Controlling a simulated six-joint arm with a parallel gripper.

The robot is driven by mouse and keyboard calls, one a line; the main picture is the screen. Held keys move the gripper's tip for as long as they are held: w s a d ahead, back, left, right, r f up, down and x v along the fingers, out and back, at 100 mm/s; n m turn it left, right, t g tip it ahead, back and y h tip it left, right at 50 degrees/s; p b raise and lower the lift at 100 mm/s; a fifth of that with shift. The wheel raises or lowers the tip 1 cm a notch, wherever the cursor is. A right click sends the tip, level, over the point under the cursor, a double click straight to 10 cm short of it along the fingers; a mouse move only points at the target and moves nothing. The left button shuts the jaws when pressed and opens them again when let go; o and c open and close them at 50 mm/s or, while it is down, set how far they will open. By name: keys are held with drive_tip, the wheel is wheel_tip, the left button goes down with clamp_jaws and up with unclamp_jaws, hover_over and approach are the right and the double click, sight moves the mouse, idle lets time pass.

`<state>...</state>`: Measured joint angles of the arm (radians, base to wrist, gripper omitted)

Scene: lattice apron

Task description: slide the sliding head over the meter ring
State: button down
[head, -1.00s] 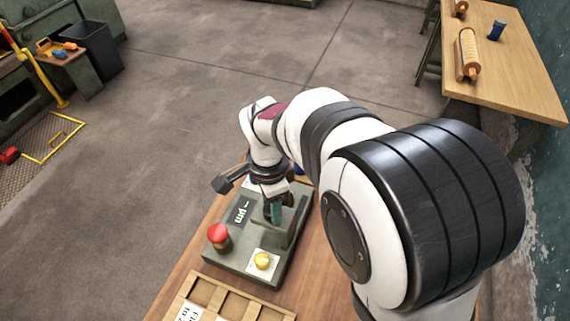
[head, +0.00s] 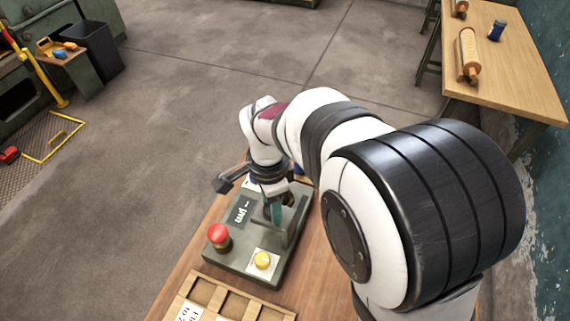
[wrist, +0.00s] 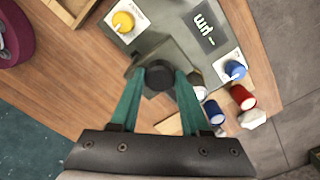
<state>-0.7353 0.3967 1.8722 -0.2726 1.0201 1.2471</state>
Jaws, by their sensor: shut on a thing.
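A grey-green meter unit (head: 238,258) with a small dark display reading "~ µm" (head: 240,212) lies on the wooden bench. My gripper (head: 277,208) is over the unit's far right part, pointing down. In the wrist view its teal fingers (wrist: 159,82) are shut on a dark round knob (wrist: 158,77), which I take to be the sliding head. A grey bracket (head: 291,230) stands beside the fingers on the unit. I cannot make out the meter ring; the head and the gripper may hide it.
A wooden compartment tray (head: 230,302) lies in front.

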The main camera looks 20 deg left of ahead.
drive_tip(key=shift+w, duration=0.1)
drive_tip(key=w, duration=0.9)
drive_tip(key=shift+c, duration=1.8)
unclamp_jaws()
drive_tip(key=shift+s, duration=0.1)
wheel_tip(320, 180, up, 16)
drive_tip(key=shift+f, duration=0.1)
